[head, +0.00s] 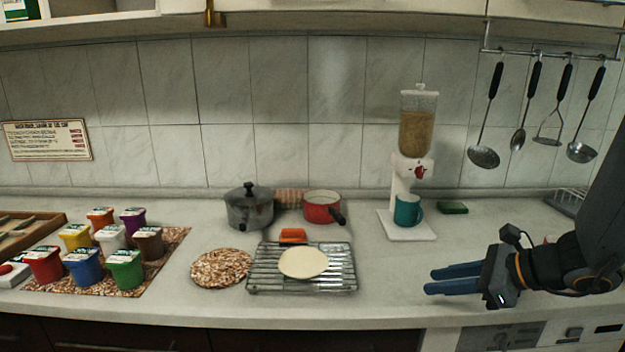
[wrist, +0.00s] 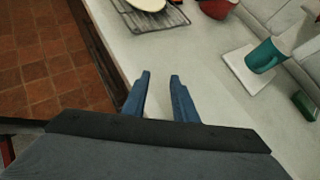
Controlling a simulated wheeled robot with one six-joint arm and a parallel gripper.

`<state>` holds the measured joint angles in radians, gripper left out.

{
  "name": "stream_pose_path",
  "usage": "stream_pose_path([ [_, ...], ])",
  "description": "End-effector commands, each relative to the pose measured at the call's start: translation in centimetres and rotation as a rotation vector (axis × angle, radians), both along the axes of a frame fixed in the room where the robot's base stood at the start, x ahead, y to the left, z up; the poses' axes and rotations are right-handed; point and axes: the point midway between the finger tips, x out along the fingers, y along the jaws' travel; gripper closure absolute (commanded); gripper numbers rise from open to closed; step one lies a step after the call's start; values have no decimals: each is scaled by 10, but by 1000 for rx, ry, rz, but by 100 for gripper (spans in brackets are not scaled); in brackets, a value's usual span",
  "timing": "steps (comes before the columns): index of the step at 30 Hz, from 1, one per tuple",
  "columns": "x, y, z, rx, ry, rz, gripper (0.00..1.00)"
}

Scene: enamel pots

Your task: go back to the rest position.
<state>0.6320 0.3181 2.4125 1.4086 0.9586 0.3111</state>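My gripper (head: 432,279) is at the right of the head view, above the front part of the counter, pointing left. In the wrist view its two blue fingers (wrist: 160,75) are apart with nothing between them. A wire rack (head: 259,272) with a cream disc (head: 303,263) on it stands to the left of my gripper, well clear of the fingers. The teal mug (head: 408,211) stands on the white base of the dispenser, behind and left of my gripper.
A grey lidded pot (head: 249,208) and a red pot (head: 322,208) stand behind the rack. Several coloured tubs (head: 125,268) stand at the left. Utensils (head: 483,156) hang from a rail at the right. The counter (head: 395,290) between rack and gripper is clear.

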Motion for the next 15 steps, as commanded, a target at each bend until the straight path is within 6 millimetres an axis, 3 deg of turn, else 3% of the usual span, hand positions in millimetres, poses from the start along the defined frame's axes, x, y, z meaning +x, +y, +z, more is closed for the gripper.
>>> stream_pose_path([
  [6, -54, 62, -21, -251, 12, 449, 74],
  [9, -88, 81, -32, -418, -10, 739, 74],
  [15, -131, 84, -44, -757, -127, 1317, 74],
])
